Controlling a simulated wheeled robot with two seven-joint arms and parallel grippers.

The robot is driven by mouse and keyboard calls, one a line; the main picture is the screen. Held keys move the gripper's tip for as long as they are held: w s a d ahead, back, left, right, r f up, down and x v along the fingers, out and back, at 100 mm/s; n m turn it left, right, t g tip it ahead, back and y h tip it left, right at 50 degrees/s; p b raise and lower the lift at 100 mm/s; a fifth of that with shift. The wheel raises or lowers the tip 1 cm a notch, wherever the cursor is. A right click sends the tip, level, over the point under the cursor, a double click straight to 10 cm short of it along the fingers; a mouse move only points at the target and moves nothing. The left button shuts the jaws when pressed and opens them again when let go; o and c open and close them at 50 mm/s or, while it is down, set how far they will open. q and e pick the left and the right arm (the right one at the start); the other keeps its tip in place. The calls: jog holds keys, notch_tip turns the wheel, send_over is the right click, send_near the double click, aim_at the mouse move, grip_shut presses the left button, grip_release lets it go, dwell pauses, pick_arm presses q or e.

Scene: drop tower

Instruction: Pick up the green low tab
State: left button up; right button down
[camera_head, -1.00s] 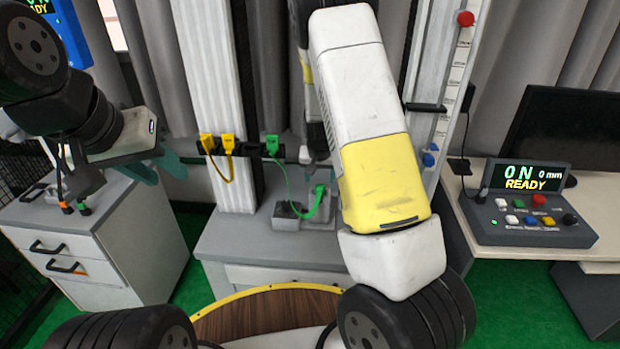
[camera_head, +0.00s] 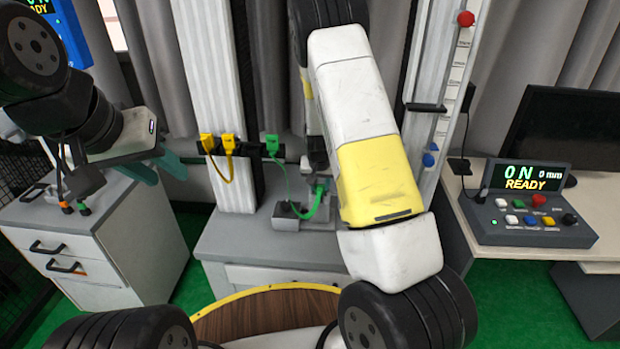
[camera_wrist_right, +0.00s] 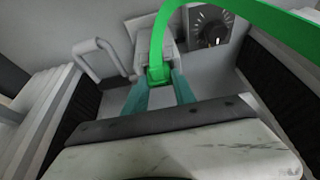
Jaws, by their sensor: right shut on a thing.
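The green low tab (camera_head: 320,189) is at the grey block on the low bench, partly hidden by my right gripper (camera_head: 319,184). In the right wrist view the tab (camera_wrist_right: 158,75) sits between the teal fingertips of my right gripper (camera_wrist_right: 160,88), which is shut on it. A green strap arcs up from the tab. I cannot tell whether the tab is clear of its seat. My left gripper (camera_head: 160,168) is open and empty above the drawer cabinet, far left of the tab.
A green upper plug (camera_head: 272,145) and two yellow plugs (camera_head: 227,144) sit on a black bar at the white column. A grey drawer cabinet (camera_head: 95,255) stands left. A control box (camera_head: 530,215) reading READY sits on the right desk. A wood-topped round surface (camera_head: 265,315) is in front.

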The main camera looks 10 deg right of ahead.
aim_at(319, 199)
jog(key=shift+r, duration=0.15)
jog(key=shift+r, duration=0.6)
jog(key=s+a+r, duration=0.1)
jog(key=s+a, duration=0.2)
jog(key=s, duration=0.4)
jog(key=s+a+r, duration=0.2)
jog(key=s+a, duration=0.1)
jog(key=s, duration=0.4)
jog(key=shift+s+a+r, duration=0.25)
jog(key=shift+a, duration=0.15)
jog(key=shift+r, duration=0.15)
jog(key=shift+d, duration=0.1)
